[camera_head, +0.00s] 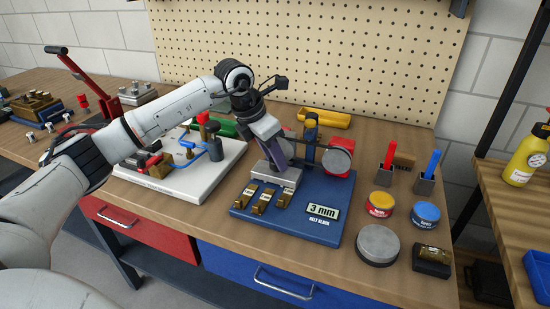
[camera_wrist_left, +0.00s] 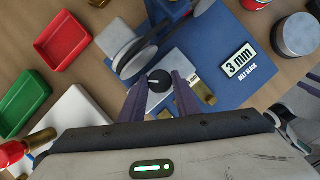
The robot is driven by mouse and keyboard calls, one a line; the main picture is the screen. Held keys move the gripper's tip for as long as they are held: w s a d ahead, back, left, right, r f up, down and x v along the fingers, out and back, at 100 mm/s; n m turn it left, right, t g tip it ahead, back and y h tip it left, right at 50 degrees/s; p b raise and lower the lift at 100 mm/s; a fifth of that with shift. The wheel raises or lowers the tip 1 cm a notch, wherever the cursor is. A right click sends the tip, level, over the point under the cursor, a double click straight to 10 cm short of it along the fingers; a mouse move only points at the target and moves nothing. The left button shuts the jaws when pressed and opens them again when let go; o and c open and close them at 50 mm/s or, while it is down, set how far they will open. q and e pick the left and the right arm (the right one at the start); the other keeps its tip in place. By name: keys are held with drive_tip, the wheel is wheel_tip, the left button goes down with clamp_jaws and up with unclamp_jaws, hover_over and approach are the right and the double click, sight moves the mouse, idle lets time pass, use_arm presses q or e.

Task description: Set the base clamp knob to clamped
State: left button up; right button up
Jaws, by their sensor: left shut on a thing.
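The blue belt block (camera_head: 310,224) stands at the front middle of the bench, with a "3 mm" display (camera_head: 323,211). On it is a grey metal block (camera_head: 287,179), which also shows in the left wrist view (camera_wrist_left: 205,52). A round black knob (camera_wrist_left: 159,79) with a pale mark sits on that block. My left gripper (camera_head: 279,163) reaches down over the block. In the left wrist view its two purple fingers (camera_wrist_left: 161,86) are on either side of the knob, shut on it. The knob is hidden by the gripper in the head view.
Brass levers (camera_head: 263,200) stand at the block's front left, and a belt with grey wheels (camera_head: 337,160) behind. A white board (camera_head: 190,182) with blue tubing lies to the left. Tins (camera_head: 380,203) and a grey disc (camera_head: 377,244) stand to the right.

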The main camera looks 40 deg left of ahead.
use_arm(q)
drive_tip(key=m, duration=0.2)
drive_tip(key=m+h, duration=0.1)
drive_tip(key=m, duration=0.1)
drive_tip(key=shift+w+a+r+m+g+h+p, duration=0.1)
drive_tip(key=shift+m+g+h+p, duration=0.2)
drive_tip(key=shift+g+p, duration=0.1)
drive_tip(key=m+g+h, duration=0.1)
drive_tip(key=m, duration=0.3)
drive_tip(key=shift+w+a, duration=0.1)
drive_tip(key=shift+g, duration=0.3)
drive_tip(key=o, duration=1)
drive_tip(key=shift+o, duration=0.2)
